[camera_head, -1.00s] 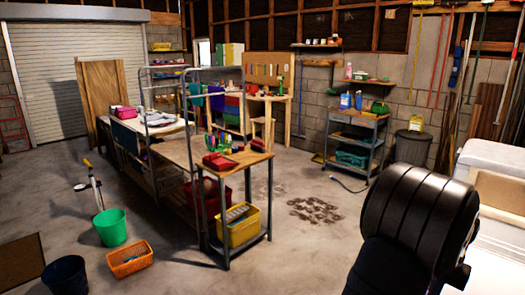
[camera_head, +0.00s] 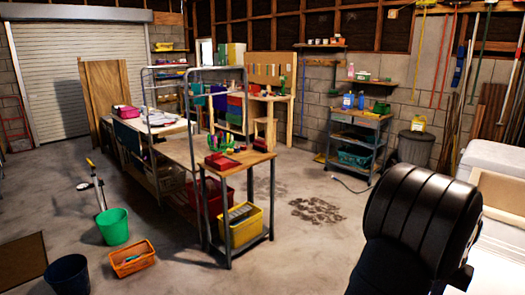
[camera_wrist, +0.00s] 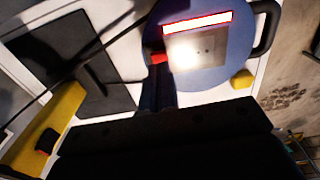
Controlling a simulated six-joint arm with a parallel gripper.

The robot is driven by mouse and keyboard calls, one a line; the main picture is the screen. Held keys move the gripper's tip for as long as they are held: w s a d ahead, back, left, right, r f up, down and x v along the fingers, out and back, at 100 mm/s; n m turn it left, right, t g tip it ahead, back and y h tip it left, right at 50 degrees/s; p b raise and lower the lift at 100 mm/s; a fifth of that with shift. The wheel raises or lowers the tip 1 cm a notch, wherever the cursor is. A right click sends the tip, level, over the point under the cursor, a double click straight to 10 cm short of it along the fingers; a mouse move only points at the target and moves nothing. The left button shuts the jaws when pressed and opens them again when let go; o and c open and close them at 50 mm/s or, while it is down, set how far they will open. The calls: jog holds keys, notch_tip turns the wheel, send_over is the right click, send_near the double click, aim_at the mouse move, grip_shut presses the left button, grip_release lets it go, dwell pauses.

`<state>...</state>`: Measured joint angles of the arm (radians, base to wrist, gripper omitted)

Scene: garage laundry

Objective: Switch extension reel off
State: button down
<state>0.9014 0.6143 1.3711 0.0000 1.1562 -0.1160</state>
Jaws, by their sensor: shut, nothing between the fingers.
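The extension reel (camera_wrist: 215,65) shows in the wrist view as a round blue face at the top centre, with a black handle at its right. A grey panel (camera_wrist: 198,47) with a bright glare spot and a red-and-white strip above it sits on the face. A small red part (camera_wrist: 157,58), which looks like the switch, is at the panel's left edge. My gripper (camera_wrist: 159,72) is shut and empty, with its dark fingers reaching up to just below the red part. I cannot tell if they touch it. The head view shows neither the reel nor my fingers, only my black arm link.
The reel lies on a white surface (camera_wrist: 115,28). A dark flat item (camera_wrist: 60,60) and a black cable lie at left, near a yellow item (camera_wrist: 50,112). A small yellow block (camera_wrist: 243,79) sits right of the reel. In the head view, a workbench (camera_head: 180,150) stands left of centre.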

jog(key=shift+f, duration=1.1)
dwell(0.8)
jog(key=shift+r, duration=0.1)
notch_tip(320, 180, up, 7)
dwell(0.8)
notch_tip(320, 180, down, 7)
jog(key=shift+f, duration=0.1)
dwell(0.5)
jog(key=shift+r, duration=0.2)
